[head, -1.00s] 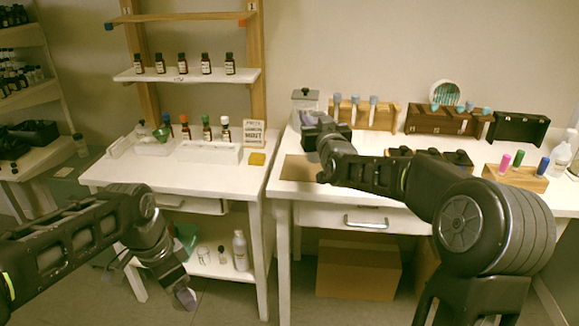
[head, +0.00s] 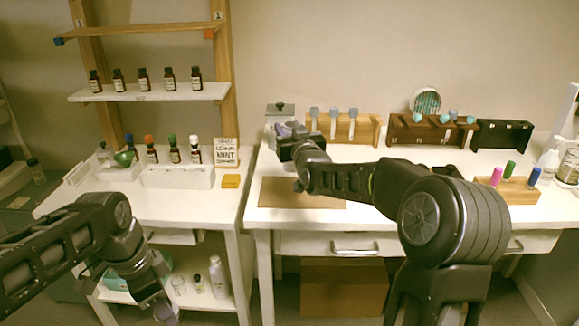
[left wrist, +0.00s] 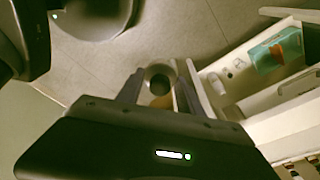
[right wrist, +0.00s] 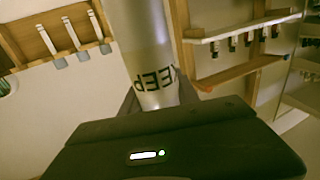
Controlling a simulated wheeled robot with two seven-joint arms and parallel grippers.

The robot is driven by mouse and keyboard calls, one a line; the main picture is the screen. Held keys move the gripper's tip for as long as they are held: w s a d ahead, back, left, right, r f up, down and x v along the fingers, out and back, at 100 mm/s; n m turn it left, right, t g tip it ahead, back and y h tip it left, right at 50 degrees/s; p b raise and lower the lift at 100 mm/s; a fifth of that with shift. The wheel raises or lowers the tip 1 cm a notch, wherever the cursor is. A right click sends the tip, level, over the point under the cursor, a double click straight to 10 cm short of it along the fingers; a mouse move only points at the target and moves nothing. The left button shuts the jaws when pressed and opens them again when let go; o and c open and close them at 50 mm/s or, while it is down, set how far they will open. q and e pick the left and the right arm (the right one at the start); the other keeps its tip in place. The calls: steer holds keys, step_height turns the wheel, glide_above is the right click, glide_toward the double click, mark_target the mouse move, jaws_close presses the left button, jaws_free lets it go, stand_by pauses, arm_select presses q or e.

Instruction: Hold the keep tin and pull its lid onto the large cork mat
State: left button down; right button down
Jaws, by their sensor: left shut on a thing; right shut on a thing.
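In the right wrist view, a grey cylindrical tin (right wrist: 148,45) with upside-down KEEP lettering stands between the fingers of my right gripper (right wrist: 158,95), which is shut on it. In the head view the right gripper (head: 288,138) is above the back of the right table and hides most of the tin. I cannot tell whether that is the lid. The large cork mat (head: 285,196) lies bare on the right table's front left.
A wooden tube rack (head: 345,130), a dark rack (head: 425,133) and a rack of coloured tubes (head: 520,190) stand to the right. The left table (head: 150,212) holds bottles in a white tray.

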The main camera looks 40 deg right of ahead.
arm_select(q)
steer(key=shift+r, duration=0.15)
arm_select(e)
steer(key=shift+f, duration=1.7)
arm_select(q)
steer(key=shift+r, duration=0.15)
arm_select(e)
step_height(320, 180, down, 4)
steer(key=shift+r, duration=0.1)
arm_select(q)
steer(key=shift+f, duration=0.3)
arm_select(e)
steer(key=shift+f, duration=0.2)
arm_select(q)
steer(key=shift+r, duration=0.1)
arm_select(e)
steer(key=c, duration=0.9)
jaws_free()
steer(key=shift+r, duration=0.1)
arm_select(q)
steer(key=shift+r, duration=0.1)
